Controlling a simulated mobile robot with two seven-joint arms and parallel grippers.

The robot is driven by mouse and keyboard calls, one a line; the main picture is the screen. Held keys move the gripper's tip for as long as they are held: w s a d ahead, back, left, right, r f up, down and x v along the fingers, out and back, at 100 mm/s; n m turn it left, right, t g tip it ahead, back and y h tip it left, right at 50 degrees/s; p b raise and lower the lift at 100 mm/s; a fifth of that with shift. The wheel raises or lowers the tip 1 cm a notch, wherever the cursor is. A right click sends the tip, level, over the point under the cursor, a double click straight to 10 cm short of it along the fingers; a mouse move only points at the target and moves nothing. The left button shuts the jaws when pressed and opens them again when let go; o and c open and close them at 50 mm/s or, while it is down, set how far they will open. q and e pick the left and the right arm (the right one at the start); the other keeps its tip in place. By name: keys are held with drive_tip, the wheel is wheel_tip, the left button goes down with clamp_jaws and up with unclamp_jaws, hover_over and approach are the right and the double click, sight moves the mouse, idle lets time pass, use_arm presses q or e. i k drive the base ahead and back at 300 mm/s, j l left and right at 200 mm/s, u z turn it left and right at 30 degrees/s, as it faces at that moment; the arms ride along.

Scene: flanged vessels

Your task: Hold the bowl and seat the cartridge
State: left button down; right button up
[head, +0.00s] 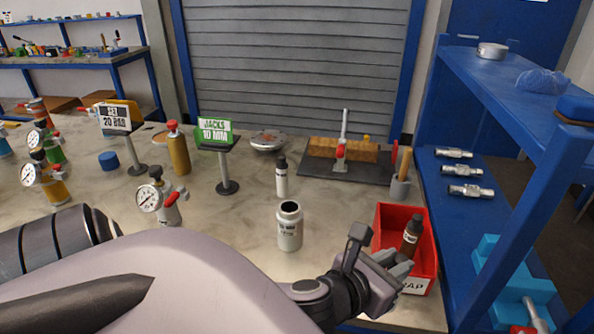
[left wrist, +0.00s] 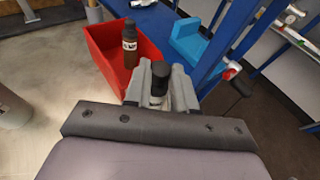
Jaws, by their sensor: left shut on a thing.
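My left gripper (head: 398,272) is at the front of the red bin, low in the head view. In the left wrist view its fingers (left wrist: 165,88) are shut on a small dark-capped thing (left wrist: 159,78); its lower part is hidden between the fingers. A light grey open-mouthed canister (head: 289,228) with a dark label stands upright on the bench, left of the gripper and apart from it. A shallow silver dish (head: 268,142) sits farther back. I cannot tell which of these is the bowl, nor whether the held thing is the cartridge. My right gripper is not in view.
The red bin (head: 390,217) marked "AP" at its visible edge holds a brown bottle (head: 411,236). A white bottle (head: 281,178) stands behind the canister. Gauges, signs and a brass cylinder (head: 178,149) fill the left. A blue shelf (head: 520,85) bounds the right.

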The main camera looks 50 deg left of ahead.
sight(291, 240)
drive_tip(key=u, duration=0.55)
drive_tip(key=j+u, duration=0.15)
drive_tip(key=u, duration=0.25)
drive_tip(key=i+j+u, duration=0.1)
drive_tip(key=u, duration=0.3)
drive_tip(key=i+j, duration=0.15)
drive_tip(key=j, duration=0.2)
drive_tip(key=k+l, duration=0.25)
drive_tip(key=k, duration=0.1)
